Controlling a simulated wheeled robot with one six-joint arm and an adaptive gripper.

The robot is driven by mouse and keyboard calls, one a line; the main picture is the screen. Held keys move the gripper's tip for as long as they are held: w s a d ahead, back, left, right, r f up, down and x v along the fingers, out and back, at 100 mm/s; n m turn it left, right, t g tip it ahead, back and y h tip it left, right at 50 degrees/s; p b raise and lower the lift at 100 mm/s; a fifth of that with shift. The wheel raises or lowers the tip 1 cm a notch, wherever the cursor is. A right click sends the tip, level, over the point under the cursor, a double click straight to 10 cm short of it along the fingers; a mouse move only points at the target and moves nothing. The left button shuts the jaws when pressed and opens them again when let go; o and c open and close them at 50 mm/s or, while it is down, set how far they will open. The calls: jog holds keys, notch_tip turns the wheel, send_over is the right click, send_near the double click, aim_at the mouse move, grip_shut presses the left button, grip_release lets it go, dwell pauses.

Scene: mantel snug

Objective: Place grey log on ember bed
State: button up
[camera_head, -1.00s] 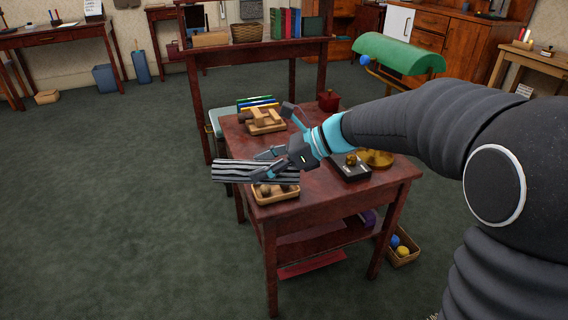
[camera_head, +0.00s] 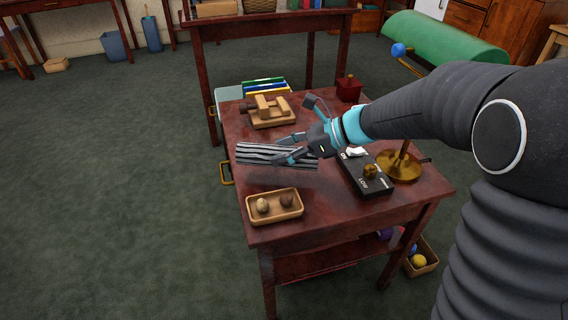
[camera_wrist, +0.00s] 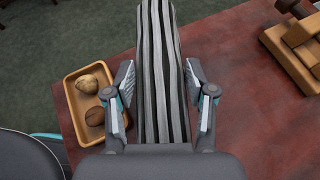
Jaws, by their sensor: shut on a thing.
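The grey log (camera_head: 252,151) is a long piece with dark and light grey stripes, above the left part of the red-brown table (camera_head: 325,213). My gripper (camera_head: 284,149) is shut on the log, with its fingers on either side. In the wrist view, the log (camera_wrist: 157,45) runs away from me between the two fingers of my gripper (camera_wrist: 160,78). I cannot tell how high the log is above the table top. I cannot make out an ember bed in these frames.
A wooden tray with two round brown things (camera_head: 275,218) sits at the table's front left. A wooden block device (camera_head: 270,120) stands behind the log. A black box with a brass knob (camera_head: 364,178), a brass lamp base (camera_head: 400,168) and a red box (camera_head: 349,90) stand to the right.

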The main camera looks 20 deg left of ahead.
aim_at(311, 155)
jog(key=shift+f, duration=1.9)
jog(key=shift+f, duration=0.15)
jog(key=o, duration=1.4)
jog(key=shift+o, duration=0.2)
jog(key=shift+r, duration=0.25)
jog(key=v, duration=0.7)
jog(key=shift+d, duration=0.25)
